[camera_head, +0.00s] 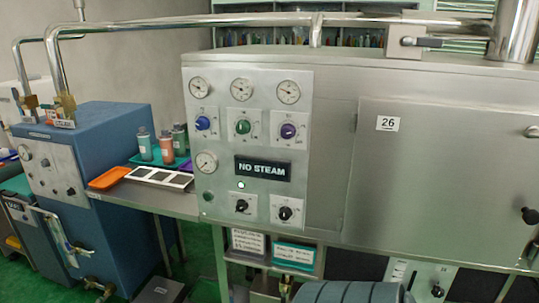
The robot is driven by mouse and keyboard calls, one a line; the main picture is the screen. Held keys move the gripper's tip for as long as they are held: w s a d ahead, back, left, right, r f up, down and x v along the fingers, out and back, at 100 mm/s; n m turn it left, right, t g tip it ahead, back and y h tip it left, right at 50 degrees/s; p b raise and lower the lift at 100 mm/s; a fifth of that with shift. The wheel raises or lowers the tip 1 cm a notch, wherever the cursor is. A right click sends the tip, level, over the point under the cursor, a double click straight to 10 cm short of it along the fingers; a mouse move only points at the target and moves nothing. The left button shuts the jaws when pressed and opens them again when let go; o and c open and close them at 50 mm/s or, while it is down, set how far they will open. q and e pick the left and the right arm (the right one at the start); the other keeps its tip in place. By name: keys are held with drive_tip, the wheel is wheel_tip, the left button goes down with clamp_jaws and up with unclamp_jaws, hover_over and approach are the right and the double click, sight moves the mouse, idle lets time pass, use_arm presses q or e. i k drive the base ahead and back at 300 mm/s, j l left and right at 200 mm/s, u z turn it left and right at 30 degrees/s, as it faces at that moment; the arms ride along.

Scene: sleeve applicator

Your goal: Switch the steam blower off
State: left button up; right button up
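A stainless steel machine (335,130) fills the middle and right. Its control panel (222,165) carries round gauges along the top. Below them are a blue knob (203,123), a green knob (242,127) and a purple knob (288,131). Neither of my grippers is in view.
A blue cabinet (110,155) with pipes stands at left. A side shelf between holds several bottles (167,146) and an orange tray (110,177). A large door (440,180) marked 26 is at right. A ribbed grey object (350,293) is at the bottom edge.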

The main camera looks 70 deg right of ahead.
sight(241, 204)
drive_tip(key=z, duration=2)
